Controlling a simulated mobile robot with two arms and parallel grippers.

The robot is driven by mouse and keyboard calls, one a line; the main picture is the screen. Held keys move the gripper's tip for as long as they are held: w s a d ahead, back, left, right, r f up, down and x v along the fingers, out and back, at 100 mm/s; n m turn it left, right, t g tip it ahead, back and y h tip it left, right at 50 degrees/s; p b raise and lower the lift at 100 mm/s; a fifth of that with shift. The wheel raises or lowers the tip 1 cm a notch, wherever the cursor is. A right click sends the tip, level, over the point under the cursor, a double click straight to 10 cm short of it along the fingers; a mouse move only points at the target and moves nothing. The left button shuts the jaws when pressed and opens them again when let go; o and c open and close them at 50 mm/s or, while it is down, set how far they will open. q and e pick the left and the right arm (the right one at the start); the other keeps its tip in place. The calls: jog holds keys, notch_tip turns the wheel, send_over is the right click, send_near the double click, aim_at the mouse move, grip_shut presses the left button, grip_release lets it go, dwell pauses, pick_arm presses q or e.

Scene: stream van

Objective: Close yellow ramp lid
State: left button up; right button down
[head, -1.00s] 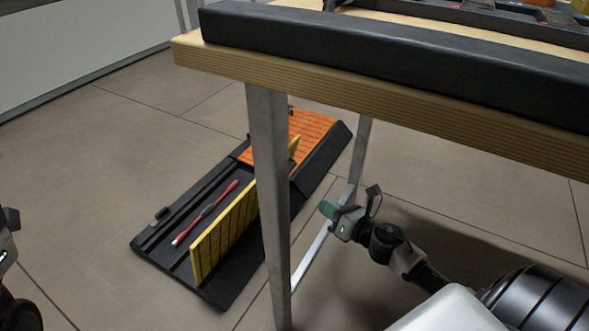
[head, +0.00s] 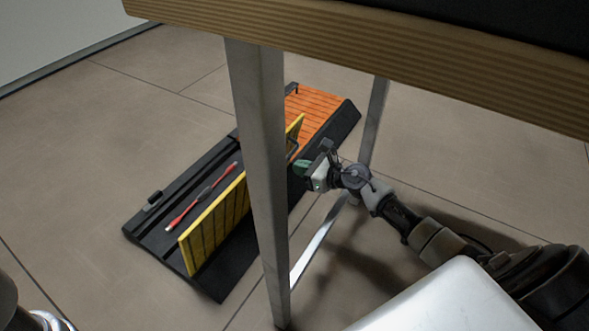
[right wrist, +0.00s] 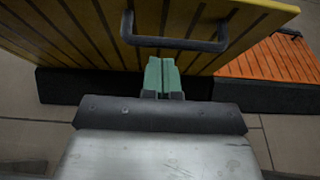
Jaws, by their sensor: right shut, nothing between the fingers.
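The yellow ramp lid (head: 214,224) stands upright, open, along the near edge of the black ramp base (head: 150,236) on the floor. It fills the top of the right wrist view (right wrist: 80,40), with its black handle (right wrist: 176,42) showing. My right gripper (head: 303,168) is shut and empty, beside the lid's near face. In the right wrist view its green fingertips (right wrist: 162,72) lie just below the handle's bar; I cannot tell whether they touch it. A table leg hides part of the lid in the head view. My left gripper is not in view.
A red and dark cable (head: 203,196) lies in the open channel. An orange ramp lid (head: 318,108) is closed behind. A metal table leg (head: 260,180) stands in front of the ramp, under a wooden tabletop (head: 330,45). A low metal bar (head: 318,240) runs near my right arm.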

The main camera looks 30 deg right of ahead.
jog(key=shift+w+a, duration=0.3)
jog(key=shift+w, duration=0.2)
jog(key=shift+w+a, duration=0.25)
jog(key=shift+w, duration=0.25)
jog(key=shift+r, duration=0.1)
